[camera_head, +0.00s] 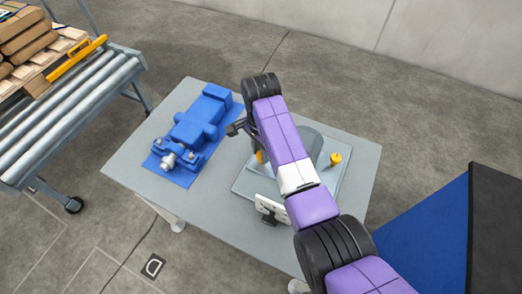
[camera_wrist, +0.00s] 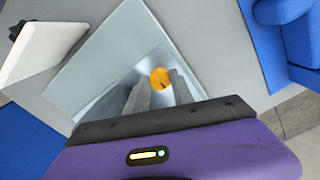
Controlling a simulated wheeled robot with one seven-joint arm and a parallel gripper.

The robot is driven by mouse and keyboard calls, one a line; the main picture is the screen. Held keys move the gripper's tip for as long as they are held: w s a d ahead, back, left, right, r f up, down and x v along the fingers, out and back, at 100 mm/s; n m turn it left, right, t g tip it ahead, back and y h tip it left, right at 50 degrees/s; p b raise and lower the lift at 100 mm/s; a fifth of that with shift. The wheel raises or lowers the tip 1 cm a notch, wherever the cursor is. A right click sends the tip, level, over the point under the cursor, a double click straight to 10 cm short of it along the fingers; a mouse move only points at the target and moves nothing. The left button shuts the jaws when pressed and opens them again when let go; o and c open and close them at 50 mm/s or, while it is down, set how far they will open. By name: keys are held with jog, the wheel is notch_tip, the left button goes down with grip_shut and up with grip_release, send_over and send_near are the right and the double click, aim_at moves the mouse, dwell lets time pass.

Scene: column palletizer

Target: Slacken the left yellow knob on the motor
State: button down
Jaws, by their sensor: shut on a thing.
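The motor (camera_head: 314,142) is a grey body on a light grey base plate (camera_head: 247,183), which sits on the grey table. The left yellow knob (camera_head: 261,157) shows only in part at the edge of my arm in the head view. The right yellow knob (camera_head: 335,158) is in clear view to the right of the motor. In the wrist view my gripper (camera_wrist: 160,91) has its two grey fingers closed on either side of the left yellow knob (camera_wrist: 160,77), whose round top shows between them. In the head view my arm hides the fingers and much of the motor.
A blue machine (camera_head: 205,120) stands on a blue mat at the table's left. A small white panel (camera_head: 271,208) stands by the front of the base plate. A roller conveyor (camera_head: 75,105) with boxes is at far left. A blue and black object (camera_head: 440,225) is at right.

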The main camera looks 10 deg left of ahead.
jog(key=n+p, duration=0.2)
jog(key=n, duration=0.2)
jog(key=shift+r, duration=0.15)
jog(key=n+p, duration=0.1)
jog(key=n, duration=0.3)
jog(key=shift+n, duration=0.4)
jog(key=n+p, duration=0.1)
jog(key=n, duration=0.3)
jog(key=shift+w+n, duration=0.1)
jog(key=shift+n, duration=1.9)
jog(key=c, duration=1.1)
grip_release()
